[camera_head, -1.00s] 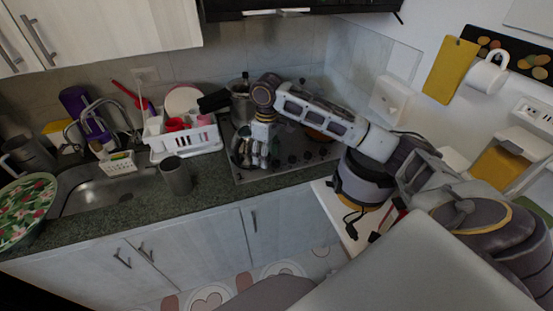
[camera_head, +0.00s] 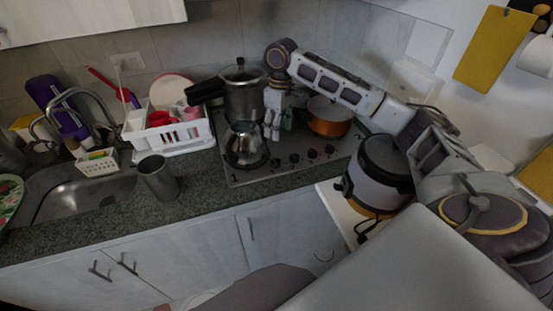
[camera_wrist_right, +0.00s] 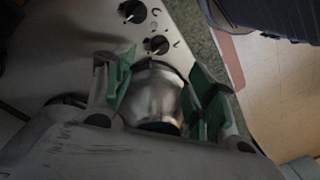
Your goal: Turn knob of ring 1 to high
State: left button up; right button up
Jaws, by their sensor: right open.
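The steel cooktop (camera_head: 240,178) has several dark knobs (camera_head: 294,159) in a row along its front; which one belongs to ring 1 I cannot tell. My right gripper (camera_head: 275,129) is open above the cooktop, just right of a silver kettle (camera_head: 243,147) and behind the knobs. In the right wrist view, its green-padded fingers (camera_wrist_right: 160,77) are spread around a shiny rounded metal shape (camera_wrist_right: 155,98) that I cannot identify surely. Two knobs show beyond the fingertips, a nearer knob (camera_wrist_right: 158,44) and a farther knob (camera_wrist_right: 132,11); no contact shows. My left gripper is out of view.
A large pot (camera_head: 243,98) stands behind the kettle, and an orange pan (camera_head: 329,122) is right of my gripper. A rice cooker (camera_head: 378,175) stands to the right. A grey cup (camera_head: 157,178) and white dish rack (camera_head: 180,137) are left. Counter before the cooktop is clear.

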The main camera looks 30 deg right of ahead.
aim_at(277, 160)
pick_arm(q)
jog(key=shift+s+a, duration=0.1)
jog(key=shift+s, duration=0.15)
pick_arm(e)
jog(key=shift+s+r, duration=0.1)
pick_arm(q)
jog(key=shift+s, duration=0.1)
pick_arm(e)
jog(key=f, duration=1.1)
jog(key=shift+s+a+f, duration=0.15)
jog(key=shift+a+f, duration=0.25)
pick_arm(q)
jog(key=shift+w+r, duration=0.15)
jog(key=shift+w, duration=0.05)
pick_arm(e)
jog(key=shift+f, duration=1.05)
jog(key=c, duration=1)
jog(key=shift+c, duration=0.2)
pick_arm(q)
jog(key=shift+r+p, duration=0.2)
jog(key=shift+p, duration=0.1)
